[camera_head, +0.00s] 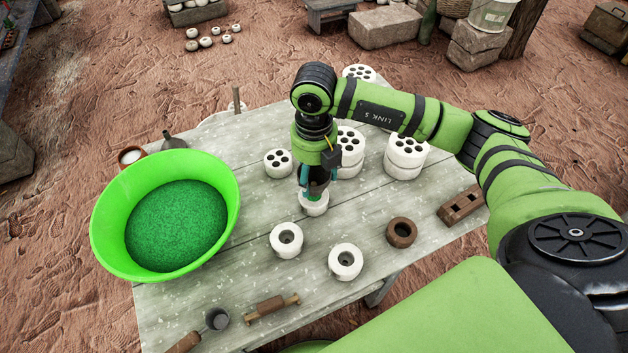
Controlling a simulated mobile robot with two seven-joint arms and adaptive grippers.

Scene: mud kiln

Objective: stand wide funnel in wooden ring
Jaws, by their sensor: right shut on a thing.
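The wooden ring (401,232) is a brown ring with a dark hole, lying empty on the table, right of the middle. A dark grey funnel-like thing (174,143) with a thin stem pointing up is behind the green bowl. My right gripper (314,190) points down, shut on a small brownish piece, just over a white round piece (314,207). The fingers hide most of the held piece; I cannot tell whether it is a funnel or whether it touches the white piece. My left gripper is not in view.
A bright green bowl (104,222) of green grains stands at the left. White round pieces with one hole (286,241) (345,261) and several-holed white pieces (406,152) surround the gripper. A brown holed block (461,206) lies at the right; tools (272,307) lie in front.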

